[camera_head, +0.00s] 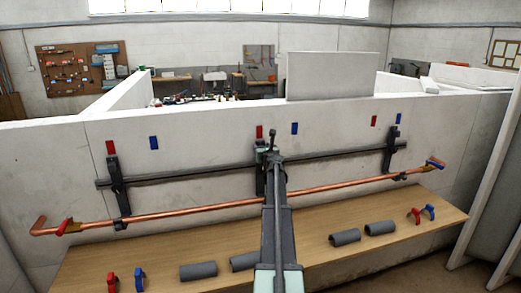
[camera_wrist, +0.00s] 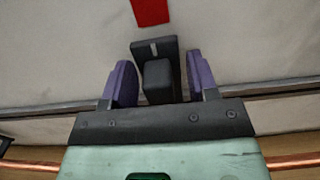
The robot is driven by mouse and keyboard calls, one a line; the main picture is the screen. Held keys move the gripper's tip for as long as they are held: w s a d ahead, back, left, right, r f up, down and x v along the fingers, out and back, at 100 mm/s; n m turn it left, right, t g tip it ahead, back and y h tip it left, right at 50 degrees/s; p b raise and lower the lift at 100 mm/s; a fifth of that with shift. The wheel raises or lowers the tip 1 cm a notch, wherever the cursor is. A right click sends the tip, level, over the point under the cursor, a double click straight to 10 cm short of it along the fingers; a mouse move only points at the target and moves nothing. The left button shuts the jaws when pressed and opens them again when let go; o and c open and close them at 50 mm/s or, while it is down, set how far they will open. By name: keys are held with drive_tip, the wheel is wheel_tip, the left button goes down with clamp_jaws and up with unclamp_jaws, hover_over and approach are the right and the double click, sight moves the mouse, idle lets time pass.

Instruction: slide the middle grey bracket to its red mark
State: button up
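The middle grey bracket (camera_head: 259,182) sits on the dark rail, mostly hidden behind my arm in the head view. In the wrist view this dark grey bracket (camera_wrist: 155,48) stands between my two purple fingers. My gripper (camera_wrist: 158,75) is open around its protruding block, with a visible gap on the right and a narrower one on the left. The middle red mark (camera_head: 259,132) is on the wall just above the bracket. In the wrist view the red mark (camera_wrist: 151,10) lies above the bracket, slightly left of its centre.
The rail (camera_head: 190,174) also carries a left bracket (camera_head: 115,180) and a right bracket (camera_head: 389,150). A blue mark (camera_head: 294,128) is right of the middle red one. A copper pipe (camera_head: 170,213) runs below. Grey pipe shells (camera_head: 345,237) and clips lie on the wooden shelf (camera_head: 310,255).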

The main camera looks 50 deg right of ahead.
drive_tip(key=shift+s, duration=0.1)
drive_tip(key=v, duration=1)
drive_tip(key=shift+s+a, duration=0.25)
drive_tip(key=shift+a, duration=0.05)
